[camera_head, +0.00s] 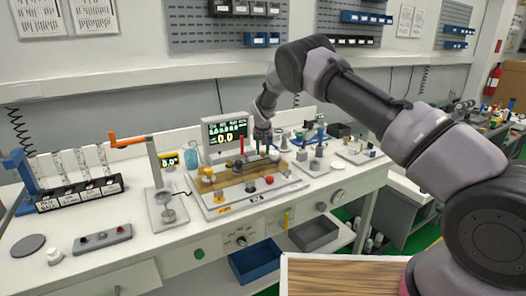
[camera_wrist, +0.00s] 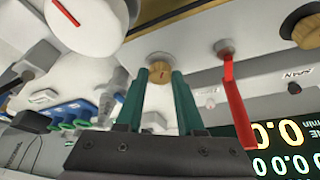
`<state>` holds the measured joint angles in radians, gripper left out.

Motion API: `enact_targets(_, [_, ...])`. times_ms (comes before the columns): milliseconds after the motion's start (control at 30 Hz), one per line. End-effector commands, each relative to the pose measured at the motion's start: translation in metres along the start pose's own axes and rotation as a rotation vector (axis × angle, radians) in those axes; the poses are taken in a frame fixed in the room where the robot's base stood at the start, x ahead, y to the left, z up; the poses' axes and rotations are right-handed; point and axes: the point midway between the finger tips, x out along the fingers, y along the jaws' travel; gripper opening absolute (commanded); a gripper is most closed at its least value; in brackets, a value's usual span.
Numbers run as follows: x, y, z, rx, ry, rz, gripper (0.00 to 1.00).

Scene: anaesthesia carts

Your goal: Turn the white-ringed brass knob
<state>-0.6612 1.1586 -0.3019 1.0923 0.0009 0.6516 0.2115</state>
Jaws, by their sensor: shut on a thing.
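In the head view my gripper (camera_head: 264,149) reaches down to the bench rig (camera_head: 220,206), in front of the display. The knob itself cannot be made out there, behind the fingers.
A red lever (camera_wrist: 236,105) stands right beside my fingers in the wrist view. A large white dial (camera_wrist: 90,25) and another brass knob (camera_wrist: 303,28) are close by. The lit display (camera_head: 226,133) stands behind the rig. An orange-armed stand (camera_head: 155,165) is to the left.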

Motion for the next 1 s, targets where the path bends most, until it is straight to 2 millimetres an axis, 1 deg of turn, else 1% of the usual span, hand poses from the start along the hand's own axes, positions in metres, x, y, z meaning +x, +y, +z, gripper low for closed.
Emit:
enact_targets(467, [0.001,0.000,0.001,0.014,-0.002,0.007,0.00])
enact_targets(500, [0.001,0.000,0.001,0.014,-0.002,0.007,0.48])
enact_targets(533, [0.001,0.000,0.001,0.014,-0.002,0.007,0.60])
enact_targets(567, [0.001,0.000,0.001,0.014,-0.002,0.007,0.67])
enact_targets(867, [0.000,0.000,0.000,0.014,-0.001,0.006,0.67])
enact_targets(933, [-0.004,-0.001,0.000,0.013,0.000,0.005,0.67])
enact_targets(1000, [-0.012,-0.001,-0.001,0.014,0.001,0.004,0.67])
